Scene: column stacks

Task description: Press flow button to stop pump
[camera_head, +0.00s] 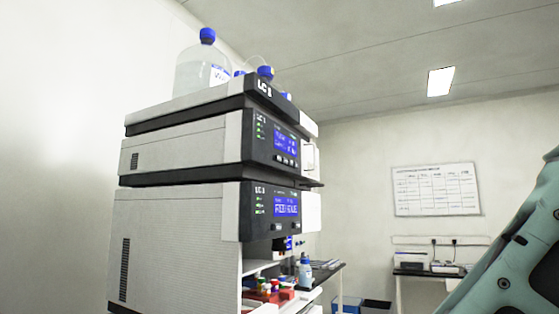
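The instrument stack stands left of centre in the head view, light grey with dark front panels. Its upper module (180,146) has a blue lit screen (286,141) with small green lights at its left and a row of small buttons (285,160) under it. The lower module (172,235) has a second blue screen (286,205) with small text that I cannot read surely. I cannot tell which button is the flow button. Part of my arm shows at the right edge. My gripper is out of view.
Bottles with blue caps (208,36) stand on top of the stack. Below and right of it, a bench holds a red tray (283,294) with small items and a bottle (305,271). A far table (428,272) carries devices. A chart (435,190) hangs on the back wall.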

